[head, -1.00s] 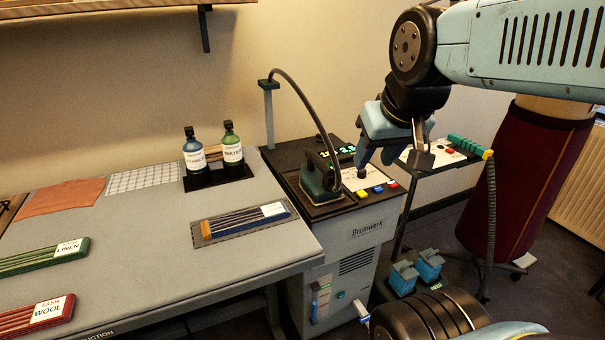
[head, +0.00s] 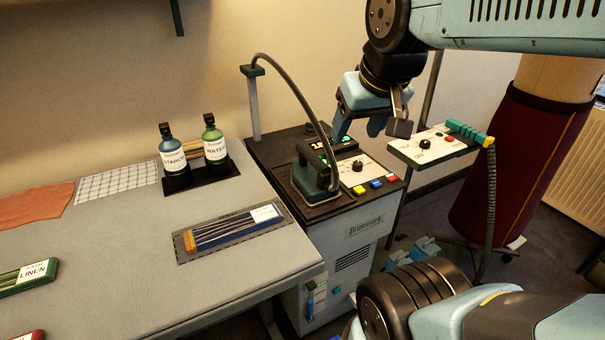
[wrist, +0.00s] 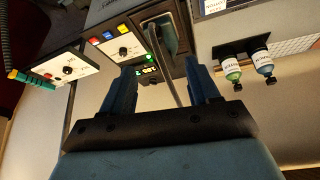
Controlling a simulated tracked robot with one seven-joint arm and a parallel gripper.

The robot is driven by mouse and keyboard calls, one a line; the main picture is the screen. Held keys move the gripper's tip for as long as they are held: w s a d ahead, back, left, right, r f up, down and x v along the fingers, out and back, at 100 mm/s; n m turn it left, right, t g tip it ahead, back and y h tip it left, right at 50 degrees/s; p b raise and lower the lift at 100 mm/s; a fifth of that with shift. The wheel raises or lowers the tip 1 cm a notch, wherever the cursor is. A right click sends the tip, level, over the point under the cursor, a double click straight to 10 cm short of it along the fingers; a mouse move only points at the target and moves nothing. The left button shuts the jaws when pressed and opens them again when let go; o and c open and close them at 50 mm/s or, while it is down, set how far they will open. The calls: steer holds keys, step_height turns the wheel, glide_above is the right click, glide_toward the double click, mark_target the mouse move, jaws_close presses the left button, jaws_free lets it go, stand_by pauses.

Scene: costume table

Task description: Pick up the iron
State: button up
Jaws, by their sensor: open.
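The iron (head: 314,176) is dark green with a dark handle. It stands on the black top of the grey steam station (head: 343,240), and a dark hose arches over it from a post at the back. My gripper (head: 358,130) is in the air above the back right of the station, apart from the iron. In the wrist view the two fingers of my gripper (wrist: 163,88) are spread with nothing gripped. The iron (wrist: 163,35) shows beyond them at the top, with the hose running between the fingers.
The pressing table (head: 150,255) at left holds a starch bottle (head: 174,158), a water bottle (head: 215,148) and a blue sash bundle (head: 235,228). A side stand (head: 434,147) with a coiled cable is at right. The hose post (head: 254,105) rises behind the station.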

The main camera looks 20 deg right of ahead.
steer(key=w+f+n+g+h, duration=0.1)
steer(key=w+f+g, duration=0.15)
steer(key=w, duration=1.05)
steer(key=n+g+h, duration=0.1)
steer(key=g, duration=0.2)
glide_toward(309, 152)
steer(key=shift+t, duration=0.25)
steer(key=f, duration=0.4)
steer(key=d+f, duration=0.1)
steer(key=f, duration=0.1)
steer(key=shift+s+d+f, duration=0.1)
steer(key=shift+s+f, duration=0.05)
steer(key=shift+s, duration=0.25)
steer(key=shift+w+d+f, duration=0.1)
steer(key=shift+d+f, duration=0.05)
steer(key=shift+f, duration=0.7)
steer(key=shift+w+d+f, duration=0.1)
steer(key=shift+d+f, duration=0.05)
steer(key=shift+f, duration=0.75)
steer(key=shift+w+d+f, duration=0.1)
steer(key=shift+d+f, duration=0.05)
steer(key=shift+f, duration=0.7)
jaws_close()
